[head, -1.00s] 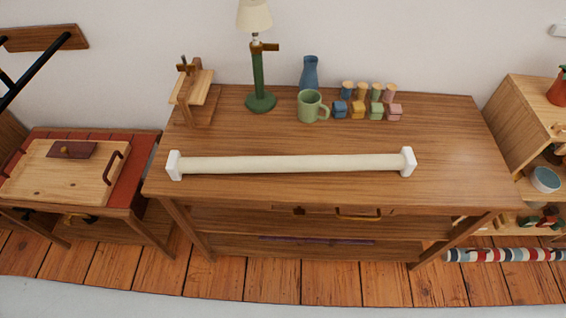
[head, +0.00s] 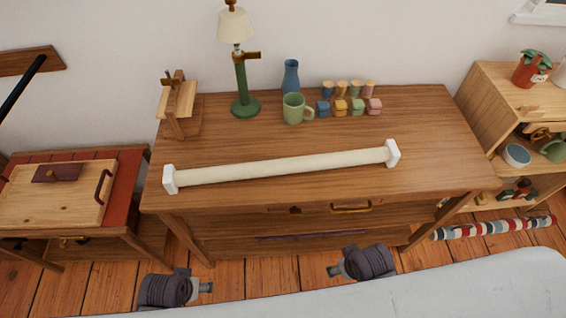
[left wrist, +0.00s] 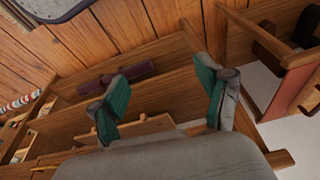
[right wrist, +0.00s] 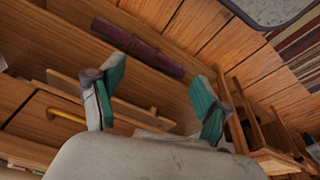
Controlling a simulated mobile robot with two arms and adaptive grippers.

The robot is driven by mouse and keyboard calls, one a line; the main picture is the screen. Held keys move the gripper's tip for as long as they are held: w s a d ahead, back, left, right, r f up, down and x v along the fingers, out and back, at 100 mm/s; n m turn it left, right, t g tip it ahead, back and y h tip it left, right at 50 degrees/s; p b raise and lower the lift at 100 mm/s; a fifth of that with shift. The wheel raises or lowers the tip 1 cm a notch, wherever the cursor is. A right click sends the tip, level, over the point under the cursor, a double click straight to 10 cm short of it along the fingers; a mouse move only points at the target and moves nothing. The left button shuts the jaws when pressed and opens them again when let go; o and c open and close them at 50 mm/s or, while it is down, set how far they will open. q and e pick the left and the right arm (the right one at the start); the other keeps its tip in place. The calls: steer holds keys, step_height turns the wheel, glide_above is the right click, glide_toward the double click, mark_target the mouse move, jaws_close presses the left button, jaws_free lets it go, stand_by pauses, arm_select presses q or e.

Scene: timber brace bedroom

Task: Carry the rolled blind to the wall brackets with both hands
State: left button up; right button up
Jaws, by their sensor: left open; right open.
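The rolled blind (head: 280,167) is a long cream roll with white square end caps, lying across the front of the wooden dresser top (head: 430,130). Its left end is nearer the front edge than its right end. In the head view, dark parts of my two arms show below the dresser's front, apart from the blind. My left gripper (left wrist: 170,84) is open and empty in the left wrist view, with teal pads apart. My right gripper (right wrist: 157,76) is also open and empty in the right wrist view. Neither wrist view shows the blind. I see no wall brackets.
A green lamp (head: 242,85), green mug (head: 293,109), blue vase (head: 291,77), small wooden stand (head: 177,108) and several coloured blocks stand behind the blind. A low table (head: 127,185) is left; a shelf unit (head: 490,100) and striped roll (head: 490,229) are right.

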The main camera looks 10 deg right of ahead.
arm_select(q)
step_height(320, 180, up, 10)
steer(key=w+n, duration=0.2)
steer(key=w, duration=0.1)
arm_select(e)
step_height(320, 180, up, 10)
steer(key=w+n, duration=0.1)
steer(key=w, duration=0.2)
arm_select(q)
steer(key=n+h+p, duration=0.1)
steer(key=n+h, duration=0.3)
steer(key=n, duration=1.3)
glide_toward(202, 173)
steer(key=r, duration=0.1)
arm_select(e)
steer(key=n+h, duration=0.5)
steer(key=n, duration=0.9)
glide_toward(356, 155)
steer(key=r, duration=0.2)
arm_select(q)
steer(key=shift+w+a+r+g, duration=0.1)
steer(key=shift+a+r+g, duration=0.15)
steer(key=shift+a, duration=0.2)
arm_select(e)
steer(key=shift+a+g, duration=0.3)
